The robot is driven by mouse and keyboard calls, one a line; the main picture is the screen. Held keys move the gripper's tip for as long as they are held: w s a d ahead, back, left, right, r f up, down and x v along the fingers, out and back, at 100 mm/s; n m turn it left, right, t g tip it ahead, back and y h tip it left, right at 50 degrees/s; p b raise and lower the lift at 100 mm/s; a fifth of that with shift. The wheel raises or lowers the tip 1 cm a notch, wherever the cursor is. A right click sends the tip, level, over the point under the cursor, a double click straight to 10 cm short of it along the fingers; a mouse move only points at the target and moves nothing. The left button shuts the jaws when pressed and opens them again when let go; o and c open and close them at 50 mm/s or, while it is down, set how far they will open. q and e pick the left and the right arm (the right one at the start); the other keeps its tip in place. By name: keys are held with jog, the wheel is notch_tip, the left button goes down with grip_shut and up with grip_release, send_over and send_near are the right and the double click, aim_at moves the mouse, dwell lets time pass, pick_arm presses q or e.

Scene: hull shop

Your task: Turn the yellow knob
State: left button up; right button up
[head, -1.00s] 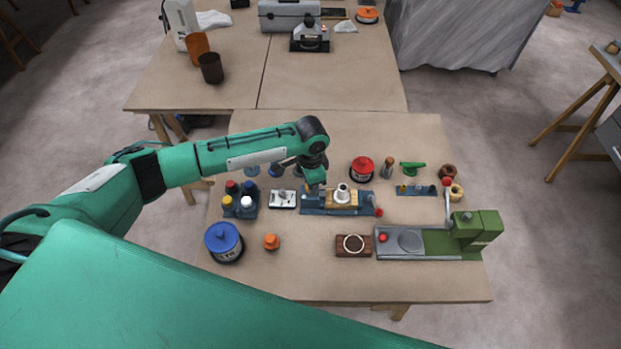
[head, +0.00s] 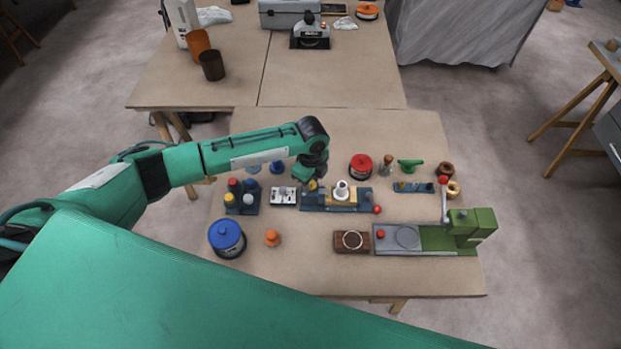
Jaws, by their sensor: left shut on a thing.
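The yellow knob (head: 312,186) is small and sits at the left end of a blue fixture (head: 345,207) in the middle of the near table. The fixture also carries a yellowish block with a white ring-shaped piece on it and a red ball at its right end. My left gripper (head: 311,181) reaches down from above and is shut on the yellow knob. The wrist partly hides the fingers and the knob's top. My right gripper is out of view.
Left of the fixture are a small switch box (head: 283,196) and a rack of coloured bottles (head: 242,205). A blue-lidded tin (head: 227,238) and an orange knob (head: 272,238) stand nearer. A green machine (head: 472,229) stands at right.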

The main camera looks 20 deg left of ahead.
pick_arm(q)
jog(key=m, duration=0.3)
jog(key=shift+m, duration=0.4)
jog(key=m, duration=0.3)
jog(key=shift+d+m, duration=0.1)
jog(key=shift+m, duration=0.2)
jog(key=m+b, duration=0.1)
jog(key=m, duration=0.5)
jog(key=shift+m+b, duration=0.3)
jog(key=o, duration=1)
jog(key=shift+c, duration=0.2)
notch_tip(320, 180, up, 14)
jog(key=b, duration=0.3)
